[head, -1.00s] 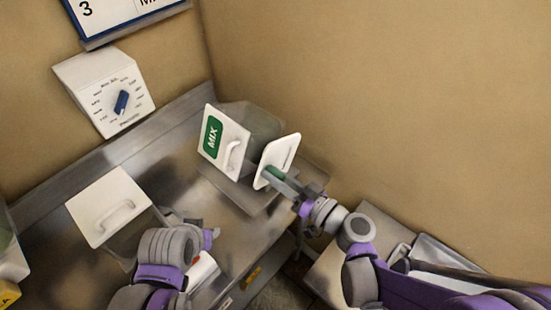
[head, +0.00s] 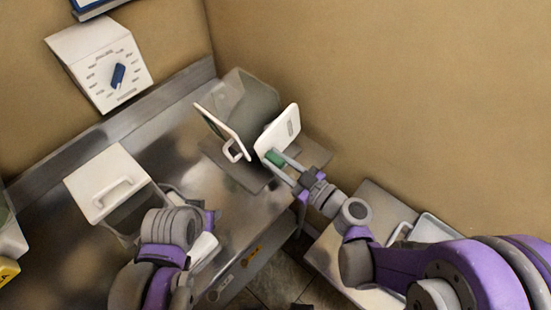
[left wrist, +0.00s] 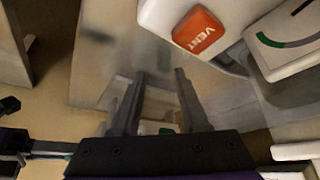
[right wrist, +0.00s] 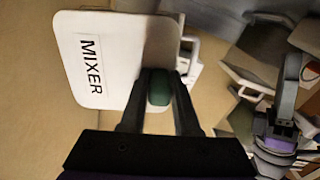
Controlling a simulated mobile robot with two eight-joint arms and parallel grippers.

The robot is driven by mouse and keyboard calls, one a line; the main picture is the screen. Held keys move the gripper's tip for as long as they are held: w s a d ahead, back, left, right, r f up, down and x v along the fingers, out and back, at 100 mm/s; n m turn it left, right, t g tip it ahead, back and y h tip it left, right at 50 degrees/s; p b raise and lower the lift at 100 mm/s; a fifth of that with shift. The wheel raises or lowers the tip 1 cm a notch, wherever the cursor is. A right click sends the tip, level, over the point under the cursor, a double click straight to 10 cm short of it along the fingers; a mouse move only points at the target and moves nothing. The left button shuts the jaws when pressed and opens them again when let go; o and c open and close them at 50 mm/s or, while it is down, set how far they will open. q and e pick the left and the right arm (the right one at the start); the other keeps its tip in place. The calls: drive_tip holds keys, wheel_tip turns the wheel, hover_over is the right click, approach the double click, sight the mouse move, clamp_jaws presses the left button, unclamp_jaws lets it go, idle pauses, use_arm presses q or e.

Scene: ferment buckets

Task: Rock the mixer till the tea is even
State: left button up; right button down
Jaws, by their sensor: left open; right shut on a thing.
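The mixer is a clear, greyish tub (head: 250,100) with a white handled lid (head: 222,128) and a white side plate (head: 280,132). It stands tilted on a grey base at the table's right end. The plate reads MIXER in the right wrist view (right wrist: 90,60). My right gripper (head: 278,161) is shut on the green grip (right wrist: 159,88) by this plate. I cannot tell how even the tea inside is. My left gripper (left wrist: 158,80) is open and empty, above the table's front; in the head view my own arm partly hides it.
A white-lidded bucket (head: 108,182) stands left of the mixer on the steel table (head: 180,130). A dial box (head: 100,70) hangs on the wall behind. An orange VENT button (left wrist: 198,28) shows in the left wrist view. A lower surface (head: 365,200) lies at right.

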drive_tip(key=shift+s+f, duration=0.1)
drive_tip(key=shift+f, duration=0.05)
idle(0.3)
drive_tip(key=c, duration=0.6)
unclamp_jaws()
drive_tip(key=shift+d, duration=0.2)
drive_tip(key=shift+c, duration=0.2)
drive_tip(key=shift+a, duration=0.1)
drive_tip(key=v, duration=1.1)
drive_tip(key=shift+b, duration=0.4)
